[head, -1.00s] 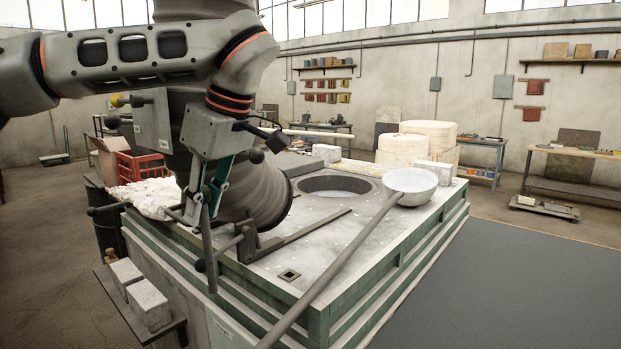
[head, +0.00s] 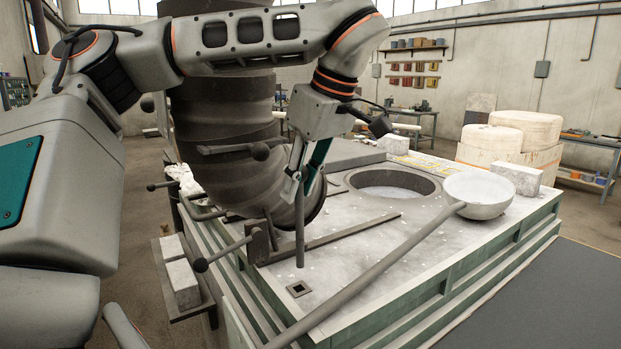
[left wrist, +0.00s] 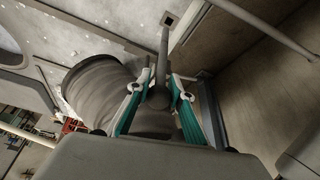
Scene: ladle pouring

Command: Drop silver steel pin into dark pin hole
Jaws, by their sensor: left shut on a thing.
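The silver steel pin (head: 299,238) hangs nearly upright from my left gripper (head: 300,192), which is shut on its upper end. In the head view its lower tip shows a little above the dark square pin hole (head: 299,289) in the grey table top. In the left wrist view the pin (left wrist: 163,58) extends from between the fingertips (left wrist: 160,92), and its tip shows just short of the pin hole (left wrist: 167,20). The height of the tip above the surface is hard to judge. My right gripper is not in view.
A long-handled ladle (head: 479,195) lies across the top, its handle passing right of the hole. A thick dark spout (head: 225,135) stands behind my gripper. A flat bar (head: 335,238) and a round opening (head: 392,190) are farther back. Pale blocks (head: 182,284) sit on a side shelf.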

